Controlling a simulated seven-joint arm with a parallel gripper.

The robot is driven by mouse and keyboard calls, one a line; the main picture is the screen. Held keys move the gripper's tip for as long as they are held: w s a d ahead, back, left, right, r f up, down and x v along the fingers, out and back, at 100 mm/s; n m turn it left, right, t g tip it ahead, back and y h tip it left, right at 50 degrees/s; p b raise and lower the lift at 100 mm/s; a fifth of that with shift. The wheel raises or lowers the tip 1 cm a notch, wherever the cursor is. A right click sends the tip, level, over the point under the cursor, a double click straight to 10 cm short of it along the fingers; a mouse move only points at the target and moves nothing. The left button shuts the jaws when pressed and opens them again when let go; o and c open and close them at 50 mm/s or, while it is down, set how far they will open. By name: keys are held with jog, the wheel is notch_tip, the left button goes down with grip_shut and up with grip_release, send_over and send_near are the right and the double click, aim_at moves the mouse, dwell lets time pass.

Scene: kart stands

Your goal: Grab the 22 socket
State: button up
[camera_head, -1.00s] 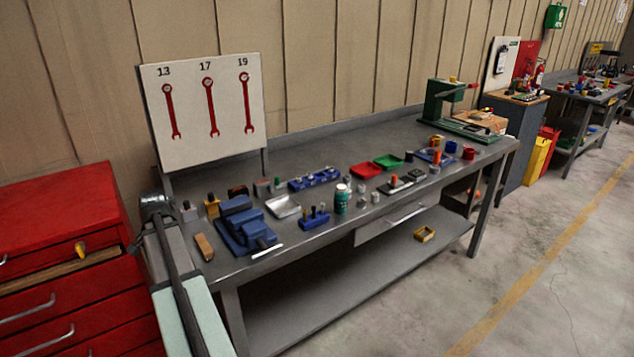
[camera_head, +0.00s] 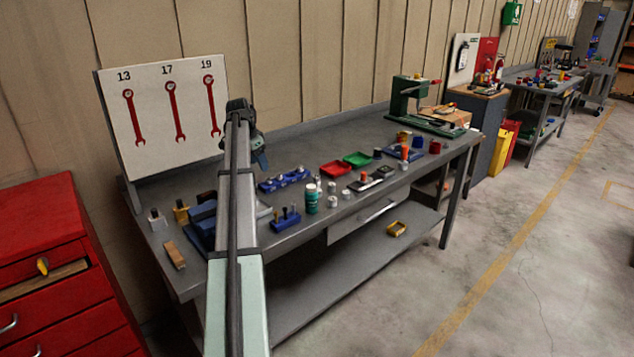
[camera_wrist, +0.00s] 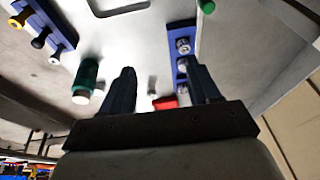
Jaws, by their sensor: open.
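A blue socket rail (camera_head: 283,180) with several metal sockets lies on the bench, right of my arm in the head view. It also shows in the wrist view (camera_wrist: 182,42), where sockets stand along it just beyond the right finger. No size marks are readable, so I cannot tell which socket is the 22. My gripper (camera_head: 261,160) hangs above the bench near the rail's left end. In the wrist view my gripper (camera_wrist: 163,88) has its fingers spread, with nothing held between them. The right finger hides the near end of the rail.
A green bottle (camera_head: 312,200) and a blue driver holder (camera_head: 286,218) stand in front of the rail. A red tray (camera_head: 335,169) and a green tray (camera_head: 357,159) lie to its right. The wrench board (camera_head: 165,110) stands at the back left. My arm hides part of the blue vise.

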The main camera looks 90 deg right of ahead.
jog(key=s+d+r+m+g, duration=0.1)
jog(key=s+d+m+g, duration=0.1)
jog(key=s+d, duration=1)
send_over(317, 176)
jog(key=w+a, duration=0.1)
jog(key=w, duration=0.2)
jog(key=shift+y, duration=0.3)
notch_tip(317, 176, down, 8)
jog(key=shift+a+r, duration=0.1)
jog(key=shift+a, duration=0.05)
jog(key=shift+s+x, duration=0.2)
jog(key=shift+x, duration=1.15)
jog(key=shift+s+x, duration=0.25)
jog(key=shift+x, duration=1.1)
jog(key=shift+r, duration=0.15)
jog(key=shift+c, duration=0.3)
grip_shut()
